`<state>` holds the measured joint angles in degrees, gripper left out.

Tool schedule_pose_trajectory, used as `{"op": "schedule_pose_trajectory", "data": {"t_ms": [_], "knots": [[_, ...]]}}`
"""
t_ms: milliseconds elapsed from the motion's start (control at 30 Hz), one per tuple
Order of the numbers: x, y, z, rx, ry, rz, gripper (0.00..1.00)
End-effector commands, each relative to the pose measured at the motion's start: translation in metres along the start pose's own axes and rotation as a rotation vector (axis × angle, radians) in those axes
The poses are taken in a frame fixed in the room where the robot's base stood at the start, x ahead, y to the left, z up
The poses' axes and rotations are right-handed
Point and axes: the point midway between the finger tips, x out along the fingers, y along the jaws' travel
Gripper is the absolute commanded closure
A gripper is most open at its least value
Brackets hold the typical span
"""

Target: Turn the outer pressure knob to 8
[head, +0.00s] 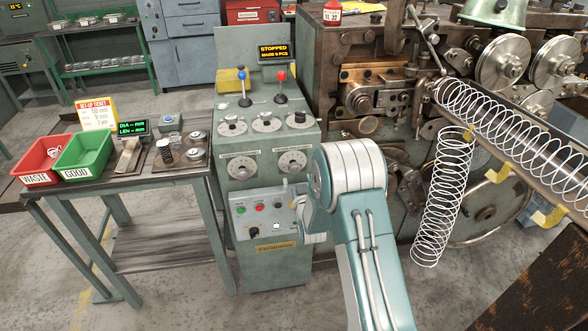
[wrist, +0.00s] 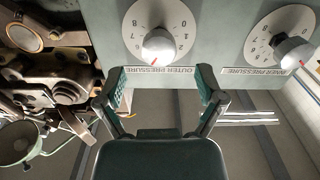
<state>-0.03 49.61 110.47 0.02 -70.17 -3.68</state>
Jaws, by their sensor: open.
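The outer pressure dial (wrist: 184,14) is at the top middle of the wrist view, with its inverted label (wrist: 158,71) just below it. Its grey knob (wrist: 160,45) has a red mark on the edge nearest the label; the number there cannot be read. My gripper (wrist: 160,76) is open and empty. Its two fingers are spread wide, level with the label, and the knob appears just above the gap between them, apart from both. In the head view the outer pressure dial (head: 292,162) is the right one of the lower pair; my arm hides most of the gripper.
The inner pressure dial (wrist: 288,22) and its knob (wrist: 291,52) are at the right in the wrist view. A button panel (head: 262,210) sits below the dials. The coiling machine (head: 375,90) stands close on the right, and a table (head: 130,180) stands left.

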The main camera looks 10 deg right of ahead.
Motion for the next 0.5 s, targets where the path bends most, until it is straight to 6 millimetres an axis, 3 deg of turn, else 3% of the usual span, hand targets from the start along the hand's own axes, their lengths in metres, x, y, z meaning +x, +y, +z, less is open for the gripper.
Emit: {"op": "schedule_pose_trajectory", "data": {"t_ms": [233,500], "knots": [[0.039,0.0,0.0,0.0,0.001,0.0,0.13],[0.054,0.0,0.0,0.0,-0.001,0.0,0.13]]}}
